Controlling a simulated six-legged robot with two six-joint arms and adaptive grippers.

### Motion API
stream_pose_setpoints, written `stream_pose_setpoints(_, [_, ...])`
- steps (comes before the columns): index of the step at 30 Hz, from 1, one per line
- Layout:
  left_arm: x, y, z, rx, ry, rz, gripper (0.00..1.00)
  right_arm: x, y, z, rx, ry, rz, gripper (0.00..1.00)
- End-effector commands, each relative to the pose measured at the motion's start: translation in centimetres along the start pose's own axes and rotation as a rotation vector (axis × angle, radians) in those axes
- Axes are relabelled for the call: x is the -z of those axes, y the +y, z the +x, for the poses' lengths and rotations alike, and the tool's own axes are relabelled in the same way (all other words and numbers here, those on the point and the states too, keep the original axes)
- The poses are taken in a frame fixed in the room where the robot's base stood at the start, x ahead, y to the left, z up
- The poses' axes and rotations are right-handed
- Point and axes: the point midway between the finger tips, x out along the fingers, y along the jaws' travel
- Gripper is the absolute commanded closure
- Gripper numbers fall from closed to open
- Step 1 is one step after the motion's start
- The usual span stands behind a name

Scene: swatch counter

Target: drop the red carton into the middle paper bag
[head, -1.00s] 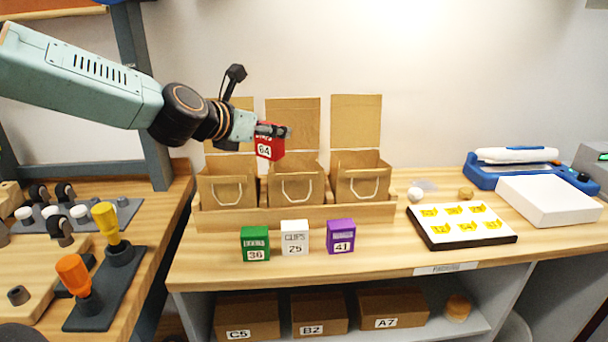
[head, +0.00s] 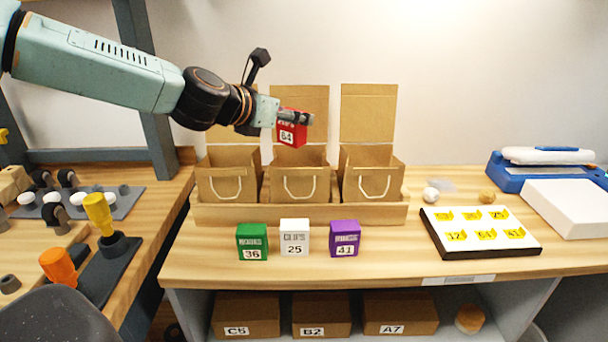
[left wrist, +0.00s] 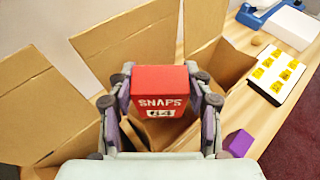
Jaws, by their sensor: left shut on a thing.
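The red carton (head: 291,132), marked 64, is held in my left gripper (head: 297,118) above the middle paper bag (head: 299,184). In the left wrist view the carton (left wrist: 160,92) shows the word SNAPS, with the gripper's fingers (left wrist: 162,90) closed on both its sides. The middle bag stands open between the left bag (head: 228,182) and the right bag (head: 371,182), all in a wooden holder (head: 300,214). My right gripper is in neither view.
Green (head: 252,242), white (head: 295,238) and purple (head: 344,239) cartons stand in front of the holder. A board with yellow labels (head: 480,250), a white box (head: 566,208) and a blue device (head: 507,177) are at right. Bare counter lies in front of the cartons.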

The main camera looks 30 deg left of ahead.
Motion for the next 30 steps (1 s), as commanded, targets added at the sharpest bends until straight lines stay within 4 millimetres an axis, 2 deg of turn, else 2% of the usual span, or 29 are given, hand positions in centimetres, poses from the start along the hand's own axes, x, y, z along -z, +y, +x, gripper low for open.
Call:
stream_pose_setpoints(12, [4.3, 0.0, 2.1, -0.001, 0.001, 0.001, 0.82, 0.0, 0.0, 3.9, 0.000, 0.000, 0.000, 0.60])
stream_pose_setpoints(23, [4.5, 0.0, 2.4, -0.001, 0.000, 0.003, 0.82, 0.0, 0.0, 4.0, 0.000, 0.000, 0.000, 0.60])
stream_pose_setpoints(24, [4.5, 0.0, 2.4, -0.001, 0.000, 0.003, 0.46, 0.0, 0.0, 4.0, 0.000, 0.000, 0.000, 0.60])
stream_pose_setpoints(30, [4.5, 0.0, 2.4, -0.001, 0.000, 0.002, 0.29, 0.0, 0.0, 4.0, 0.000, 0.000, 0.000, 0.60])
